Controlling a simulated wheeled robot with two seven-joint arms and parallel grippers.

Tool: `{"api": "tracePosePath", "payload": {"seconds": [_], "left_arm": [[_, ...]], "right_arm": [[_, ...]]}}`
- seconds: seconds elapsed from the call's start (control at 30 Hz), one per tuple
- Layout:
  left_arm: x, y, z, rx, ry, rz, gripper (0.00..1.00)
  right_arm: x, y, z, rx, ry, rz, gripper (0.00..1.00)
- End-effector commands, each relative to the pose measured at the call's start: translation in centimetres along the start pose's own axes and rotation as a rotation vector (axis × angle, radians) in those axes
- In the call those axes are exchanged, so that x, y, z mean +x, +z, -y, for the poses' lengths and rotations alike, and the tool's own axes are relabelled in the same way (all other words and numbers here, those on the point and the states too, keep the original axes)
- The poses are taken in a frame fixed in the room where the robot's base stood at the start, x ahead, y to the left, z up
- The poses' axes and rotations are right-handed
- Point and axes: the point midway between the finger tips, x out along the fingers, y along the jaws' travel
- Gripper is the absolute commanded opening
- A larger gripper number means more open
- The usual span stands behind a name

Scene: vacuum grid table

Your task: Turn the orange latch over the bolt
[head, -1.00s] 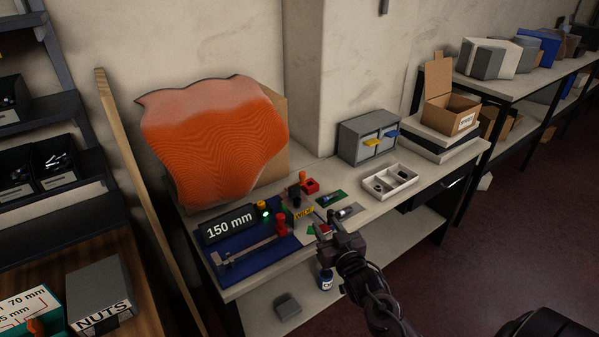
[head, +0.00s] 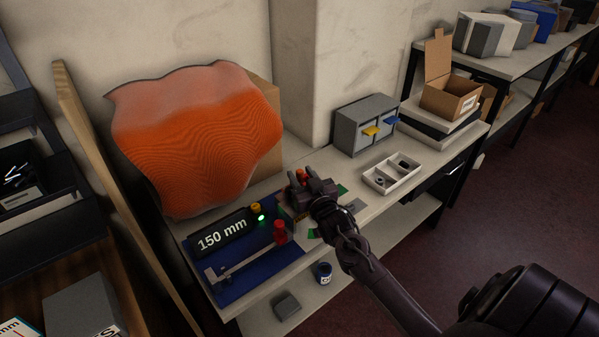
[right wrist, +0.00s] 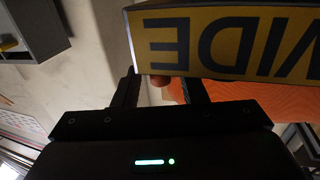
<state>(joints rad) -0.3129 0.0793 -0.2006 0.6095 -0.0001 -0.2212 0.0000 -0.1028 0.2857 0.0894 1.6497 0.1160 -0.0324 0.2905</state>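My right gripper (head: 299,181) is over the back of the bench, at the small orange latch (head: 301,174), which shows just past its fingers. In the right wrist view the two dark fingers (right wrist: 160,90) stand apart, with a small orange-brown rounded piece (right wrist: 161,80) visible between them; I cannot tell whether they touch it. A yellow sign with dark letters (right wrist: 235,42) hides the fingertips' far side in that view. The bolt cannot be made out; my gripper covers that area in the head view. My left gripper is not in view.
The blue gauge board with a 150 mm display (head: 222,235) lies left of my gripper. A large orange wavy panel (head: 195,140) stands behind. A white parts tray (head: 372,182) and a grey drawer cabinet (head: 350,130) are to the right. A bottle (head: 324,272) is on the lower shelf.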

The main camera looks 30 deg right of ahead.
Motion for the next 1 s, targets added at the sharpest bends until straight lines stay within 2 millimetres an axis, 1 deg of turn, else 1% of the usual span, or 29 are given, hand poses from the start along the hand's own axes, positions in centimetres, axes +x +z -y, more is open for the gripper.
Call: {"api": "tracePosePath", "payload": {"seconds": [0.03, 0.17, 0.3, 0.43, 0.47, 0.73, 0.87, 1.0], "left_arm": [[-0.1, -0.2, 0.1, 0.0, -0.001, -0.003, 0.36], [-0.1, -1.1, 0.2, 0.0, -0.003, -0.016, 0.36], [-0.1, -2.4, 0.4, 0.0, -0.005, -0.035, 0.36], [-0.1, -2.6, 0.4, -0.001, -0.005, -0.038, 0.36], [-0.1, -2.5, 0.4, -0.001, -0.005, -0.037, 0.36], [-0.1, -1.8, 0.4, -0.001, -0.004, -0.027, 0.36], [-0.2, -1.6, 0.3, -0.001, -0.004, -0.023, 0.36], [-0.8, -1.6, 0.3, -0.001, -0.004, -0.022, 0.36]], "right_arm": [[0.6, -0.1, 0.0, 0.0, 0.0, -0.001, 0.39], [1.3, 0.0, 0.0, 0.0, -0.001, 0.0, 0.39], [1.4, 0.0, 0.1, 0.0, -0.001, 0.0, 0.39], [1.4, 0.0, 0.1, 0.0, -0.001, 0.0, 0.39], [1.4, 0.0, 0.1, 0.0, -0.001, 0.0, 0.36], [1.4, 0.0, 0.0, 0.0, -0.001, 0.001, 0.01], [1.4, 0.0, 0.1, 0.001, 0.006, 0.0, 0.0], [1.0, -0.1, 0.2, 0.008, 0.084, -0.001, 0.0]]}}
